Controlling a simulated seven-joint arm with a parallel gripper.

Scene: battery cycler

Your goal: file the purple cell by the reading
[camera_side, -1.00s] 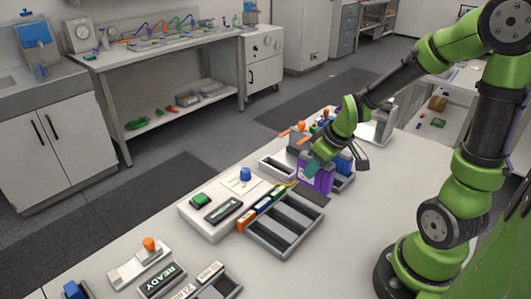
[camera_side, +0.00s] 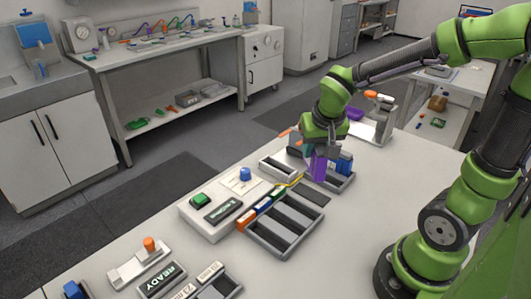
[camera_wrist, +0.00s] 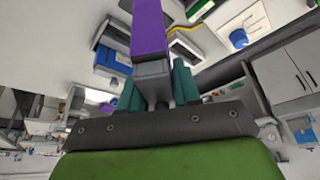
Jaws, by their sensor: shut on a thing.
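The purple cell (camera_side: 318,167) is held upright in my gripper, above or at the tray with the blue cells; whether it touches the tray is unclear. In the wrist view the purple cell (camera_wrist: 148,28) extends away from between the teal fingers of my gripper (camera_wrist: 158,82), which is shut on it. The white tester (camera_side: 206,228) has a green button (camera_side: 200,200), a dark display (camera_side: 223,210) too small to read, and a blue knob (camera_side: 245,174). A sorting rack (camera_side: 285,246) with several dark slots and coloured tabs stands beside the tester.
Blue cells (camera_side: 344,160) stand in a grey tray (camera_side: 343,184) close to my gripper. An empty-looking small tray (camera_side: 277,168) lies left of it. A READY sign (camera_side: 162,281) and an orange-knobbed device (camera_side: 149,245) are at the front. A purple item (camera_side: 354,114) lies behind my gripper.

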